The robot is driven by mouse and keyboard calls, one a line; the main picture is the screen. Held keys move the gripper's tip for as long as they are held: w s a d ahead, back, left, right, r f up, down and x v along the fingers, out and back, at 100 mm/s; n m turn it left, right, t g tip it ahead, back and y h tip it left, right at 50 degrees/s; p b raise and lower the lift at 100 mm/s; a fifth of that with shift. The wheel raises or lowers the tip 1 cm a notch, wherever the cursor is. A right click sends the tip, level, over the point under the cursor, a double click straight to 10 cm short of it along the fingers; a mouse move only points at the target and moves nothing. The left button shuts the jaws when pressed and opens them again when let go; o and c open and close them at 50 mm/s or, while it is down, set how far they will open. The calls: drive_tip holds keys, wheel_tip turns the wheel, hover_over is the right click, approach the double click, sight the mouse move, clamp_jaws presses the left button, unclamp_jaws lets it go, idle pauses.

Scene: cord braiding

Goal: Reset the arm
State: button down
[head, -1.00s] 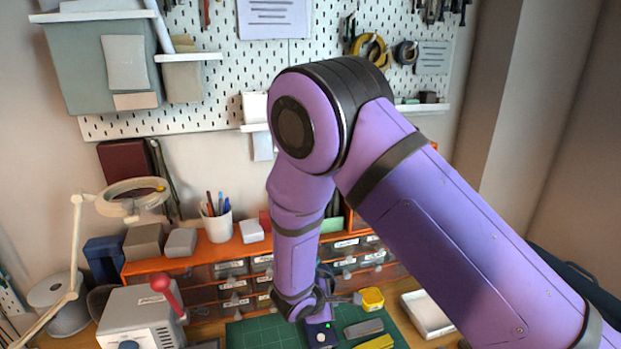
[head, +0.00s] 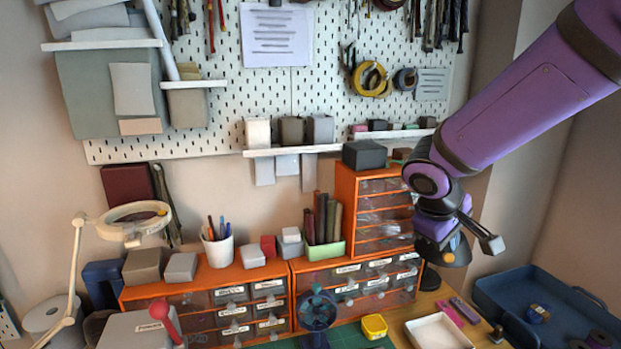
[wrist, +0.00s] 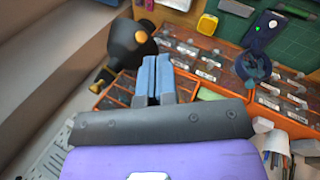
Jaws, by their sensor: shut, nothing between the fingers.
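My gripper (wrist: 155,65) shows in the wrist view as two blue fingers side by side, shut with nothing between them. In the head view my purple arm reaches in from the upper right, and its wrist end hangs in front of the right end of the orange drawer units. The fingers are hard to make out there. The gripper is apart from the green mat (head: 350,336) and the blue round-topped stand (head: 317,310), which also shows in the wrist view (wrist: 253,67).
A black object with an orange knob (wrist: 130,45) is close to the fingers in the wrist view. Orange drawer units (head: 293,290) line the back. A yellow tape measure (head: 374,326), white tray (head: 438,332) and blue bin (head: 550,300) are at the front right.

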drive_tip(key=s+d+r+m+y, duration=0.1)
drive_tip(key=s+r+m, duration=0.1)
drive_tip(key=s, duration=0.4)
drive_tip(key=s+d+r+m+t+y, duration=0.1)
drive_tip(key=s+d+r+m+y, duration=0.1)
drive_tip(key=s+r, duration=0.3)
drive_tip(key=s+d+r+m+t+y, duration=0.1)
drive_tip(key=s+r, duration=0.3)
drive_tip(key=s, duration=0.5)
drive_tip(key=shift+d+m+y, duration=0.3)
drive_tip(key=shift+d+m, duration=0.3)
drive_tip(key=shift+d, duration=0.1)
